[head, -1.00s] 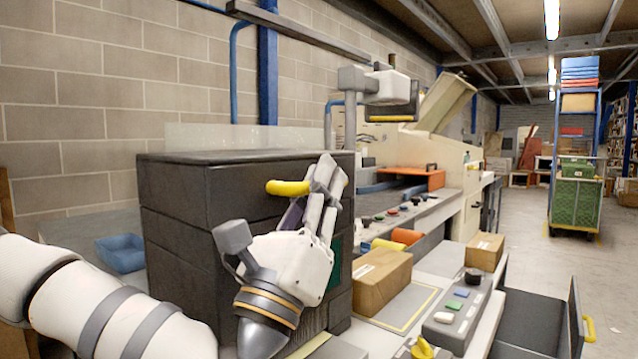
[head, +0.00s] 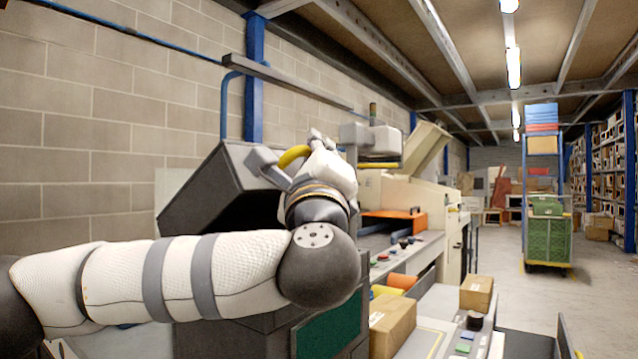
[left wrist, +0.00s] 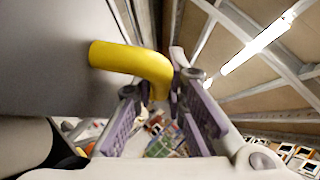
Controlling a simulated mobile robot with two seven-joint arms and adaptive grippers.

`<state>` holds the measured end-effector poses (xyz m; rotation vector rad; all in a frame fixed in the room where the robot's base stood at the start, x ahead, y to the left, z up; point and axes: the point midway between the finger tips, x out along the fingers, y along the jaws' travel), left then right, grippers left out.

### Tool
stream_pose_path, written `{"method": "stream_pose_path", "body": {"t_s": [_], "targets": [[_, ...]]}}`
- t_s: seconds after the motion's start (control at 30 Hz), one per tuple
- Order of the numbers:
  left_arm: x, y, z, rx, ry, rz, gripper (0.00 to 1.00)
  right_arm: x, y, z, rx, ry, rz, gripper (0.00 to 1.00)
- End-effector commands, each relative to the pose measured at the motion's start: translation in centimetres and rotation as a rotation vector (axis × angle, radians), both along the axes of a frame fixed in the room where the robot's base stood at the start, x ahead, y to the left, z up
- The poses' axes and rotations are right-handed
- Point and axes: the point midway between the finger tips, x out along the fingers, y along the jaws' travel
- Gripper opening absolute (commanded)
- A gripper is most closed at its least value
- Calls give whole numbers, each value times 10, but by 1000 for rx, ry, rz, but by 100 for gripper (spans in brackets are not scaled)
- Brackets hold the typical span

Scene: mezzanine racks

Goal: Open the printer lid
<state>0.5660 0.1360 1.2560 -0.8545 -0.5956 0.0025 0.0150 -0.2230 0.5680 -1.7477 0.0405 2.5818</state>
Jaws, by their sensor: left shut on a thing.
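The printer's dark grey lid (head: 212,190) stands raised and tilted at centre left in the head view, with a dark gap under it. Its yellow handle (head: 296,155) sticks out from the front edge; it also shows in the left wrist view (left wrist: 125,60). My left gripper (head: 275,172) is shut on the handle, with a finger pad on each side of it in the left wrist view (left wrist: 160,88). My left arm hides much of the printer body, whose green panel (head: 328,330) shows below. My right gripper is not in view.
A block wall (head: 110,120) stands behind the printer. Cardboard boxes (head: 391,325) and a button panel (head: 466,345) lie on the bench to the right. A beige machine (head: 435,195) stands beyond. The aisle floor (head: 545,300) on the right has free room.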

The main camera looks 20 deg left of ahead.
Motion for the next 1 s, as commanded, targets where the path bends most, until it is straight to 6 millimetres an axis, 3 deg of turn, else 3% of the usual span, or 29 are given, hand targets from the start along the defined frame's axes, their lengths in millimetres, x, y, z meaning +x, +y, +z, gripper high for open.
{"method": "stream_pose_path", "body": {"t_s": [0.03,0.2,0.37,0.53,0.8,1.0], "targets": [[0,10,15,-46,7,10,0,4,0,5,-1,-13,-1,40],[10,38,39,-199,63,10,0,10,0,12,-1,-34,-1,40],[21,66,57,-339,115,10,0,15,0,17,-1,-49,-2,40],[32,97,71,-354,122,8,0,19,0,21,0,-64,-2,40],[47,139,81,-541,190,6,0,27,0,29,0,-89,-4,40],[56,160,82,-629,223,6,0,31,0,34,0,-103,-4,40]]}}
